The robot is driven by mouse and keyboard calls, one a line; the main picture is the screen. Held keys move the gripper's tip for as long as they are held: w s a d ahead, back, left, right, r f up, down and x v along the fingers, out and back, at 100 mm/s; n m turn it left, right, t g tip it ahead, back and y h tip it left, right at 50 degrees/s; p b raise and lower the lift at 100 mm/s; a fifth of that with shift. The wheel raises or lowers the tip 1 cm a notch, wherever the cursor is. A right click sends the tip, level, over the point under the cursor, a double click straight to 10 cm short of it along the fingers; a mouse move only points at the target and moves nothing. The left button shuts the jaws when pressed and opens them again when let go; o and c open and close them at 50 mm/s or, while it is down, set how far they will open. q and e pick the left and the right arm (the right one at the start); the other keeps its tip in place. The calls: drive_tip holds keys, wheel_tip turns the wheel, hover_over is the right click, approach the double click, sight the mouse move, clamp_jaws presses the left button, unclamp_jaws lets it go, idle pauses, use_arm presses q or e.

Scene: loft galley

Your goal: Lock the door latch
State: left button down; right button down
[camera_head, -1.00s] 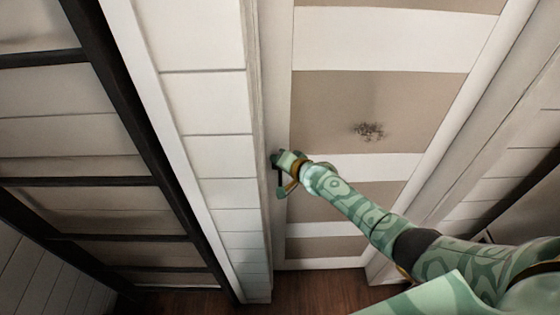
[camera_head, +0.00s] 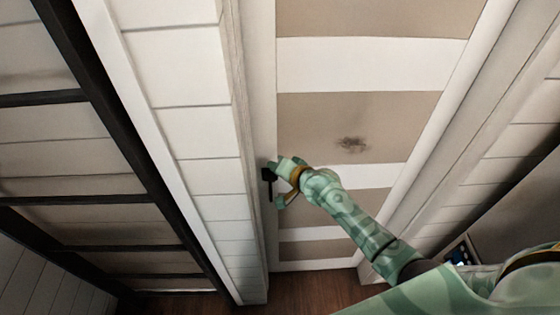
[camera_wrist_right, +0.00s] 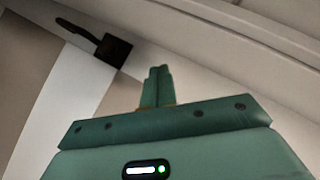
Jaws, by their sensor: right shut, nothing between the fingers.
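The door (camera_head: 350,65) is pale with tan panels and white bands, and it looks closed in its frame. The black latch (camera_head: 268,174) sits at the door's left edge, just left of my right gripper (camera_head: 275,165). In the right wrist view the latch (camera_wrist_right: 113,50) is a black square plate with a lever slanting to the upper left. There my right gripper's fingers (camera_wrist_right: 158,85) are together and empty, to the right of and below the latch in the picture, with a visible gap. My left gripper is not in view.
A white plank wall (camera_head: 200,120) runs along the left of the door, with a dark frame (camera_head: 110,130) beyond it. The dark wood floor (camera_head: 310,292) shows at the bottom. A dark smudge (camera_head: 352,143) marks a door panel.

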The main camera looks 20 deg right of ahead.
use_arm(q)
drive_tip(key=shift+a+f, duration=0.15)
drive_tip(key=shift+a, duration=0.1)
use_arm(e)
drive_tip(key=s+r, duration=0.2)
drive_tip(key=shift+s+a+r, duration=0.15)
drive_tip(key=shift+s+r, duration=0.15)
drive_tip(key=shift+s, duration=0.1)
